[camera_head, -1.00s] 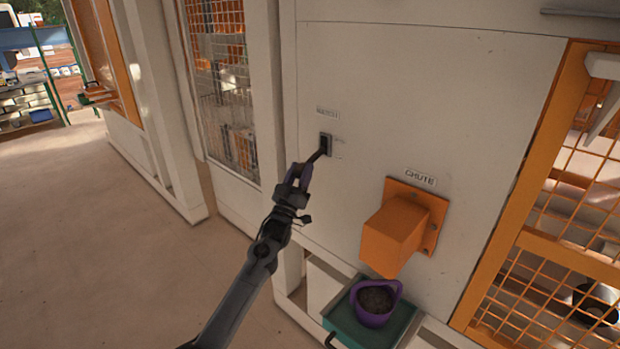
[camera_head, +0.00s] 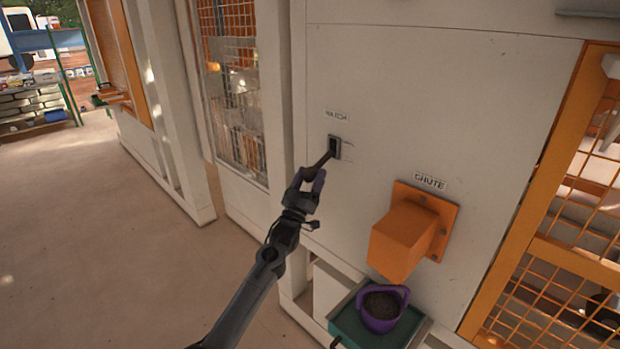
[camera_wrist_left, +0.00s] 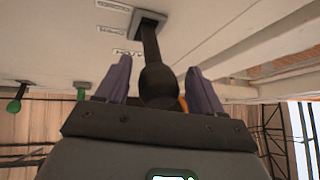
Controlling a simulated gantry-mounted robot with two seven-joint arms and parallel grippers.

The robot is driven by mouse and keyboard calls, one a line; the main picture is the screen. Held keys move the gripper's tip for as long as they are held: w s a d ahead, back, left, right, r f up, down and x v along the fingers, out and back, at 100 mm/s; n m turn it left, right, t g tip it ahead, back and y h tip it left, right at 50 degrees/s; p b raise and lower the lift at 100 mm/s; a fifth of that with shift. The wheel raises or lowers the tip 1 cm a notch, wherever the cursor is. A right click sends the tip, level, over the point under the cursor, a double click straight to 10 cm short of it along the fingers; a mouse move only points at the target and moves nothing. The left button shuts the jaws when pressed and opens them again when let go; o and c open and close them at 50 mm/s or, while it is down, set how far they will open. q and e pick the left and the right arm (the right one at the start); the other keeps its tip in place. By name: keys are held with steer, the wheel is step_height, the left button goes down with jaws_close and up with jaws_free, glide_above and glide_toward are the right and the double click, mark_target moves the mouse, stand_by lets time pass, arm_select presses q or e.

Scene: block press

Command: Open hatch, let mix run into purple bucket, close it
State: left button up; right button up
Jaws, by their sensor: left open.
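The hatch lever (camera_head: 321,162) is a dark rod sticking out and down from a slot under the HATCH label (camera_head: 337,115). In the left wrist view its round black knob (camera_wrist_left: 158,86) lies between the purple fingers, with gaps on both sides. My left gripper (camera_head: 312,178) is open around the knob end. The purple bucket (camera_head: 380,318) stands upright on a green tray (camera_head: 345,322) below the orange chute (camera_head: 404,243). Dark grey mix (camera_head: 381,304) shows inside the bucket. No flow is visible under the chute. My right gripper is not in view.
The pale machine panel (camera_head: 420,100) stands behind the lever and chute. An orange mesh gate (camera_head: 540,285) is at the right. White posts and a mesh screen (camera_head: 232,110) stand to the left. The floor (camera_head: 120,230) at the left is clear.

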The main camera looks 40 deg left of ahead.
arm_select(q)
steer(key=shift+s, duration=0.15)
steer(key=p+v, duration=0.1)
steer(key=v, duration=0.9)
steer(key=shift+s+f, duration=0.2)
